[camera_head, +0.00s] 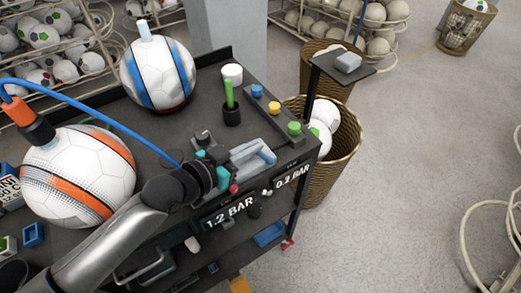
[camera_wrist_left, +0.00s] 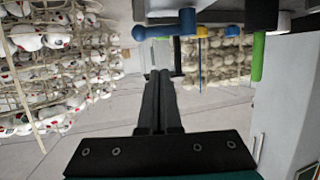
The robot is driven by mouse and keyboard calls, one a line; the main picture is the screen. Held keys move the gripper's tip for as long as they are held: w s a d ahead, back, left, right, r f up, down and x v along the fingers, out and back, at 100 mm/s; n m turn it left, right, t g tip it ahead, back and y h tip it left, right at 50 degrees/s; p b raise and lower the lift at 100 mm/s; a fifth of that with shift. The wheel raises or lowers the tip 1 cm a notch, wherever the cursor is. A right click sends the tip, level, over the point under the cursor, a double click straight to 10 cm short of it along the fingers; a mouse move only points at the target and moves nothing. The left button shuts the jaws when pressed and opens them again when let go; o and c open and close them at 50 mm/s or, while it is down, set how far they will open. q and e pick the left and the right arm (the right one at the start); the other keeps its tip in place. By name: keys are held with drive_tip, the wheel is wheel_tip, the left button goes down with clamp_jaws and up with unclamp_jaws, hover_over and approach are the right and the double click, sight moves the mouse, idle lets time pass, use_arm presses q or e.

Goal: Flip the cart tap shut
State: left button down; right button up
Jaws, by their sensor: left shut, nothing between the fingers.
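My left gripper (camera_head: 232,170) reaches in from the lower left over the cart's (camera_head: 120,100) front right part. In the left wrist view, its dark fingers (camera_wrist_left: 160,97) are together with nothing between them. A blue lever with a round end (camera_wrist_left: 165,26) stands just past the fingertips at the top of that view; it looks like the tap handle. In the head view, a pale blue handle-like part (camera_head: 262,156) lies by the gripper, and I cannot tell for sure if it is the same piece. Contact between fingers and lever cannot be told. My right gripper is out of view.
Two balls, one blue-striped (camera_head: 158,75) and one orange-striped (camera_head: 80,172), sit on the cart. A green stick (camera_head: 229,94) stands in a black holder. Coloured knobs (camera_head: 274,107) line the right edge. A blue hose (camera_head: 95,115) crosses the top. A ball basket (camera_head: 340,150) stands beside.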

sight(261, 156)
use_arm(q)
drive_tip(key=x, duration=0.6)
drive_tip(key=shift+w+d+f, duration=0.15)
drive_tip(key=shift+w+d, duration=0.1)
drive_tip(key=shift+s+a+f, duration=0.7)
drive_tip(key=shift+s+a, duration=0.1)
drive_tip(key=shift+s, duration=0.15)
drive_tip(key=shift+s+a+f, duration=0.3)
drive_tip(key=shift+s+f, duration=0.05)
drive_tip(key=shift+s+a, duration=0.1)
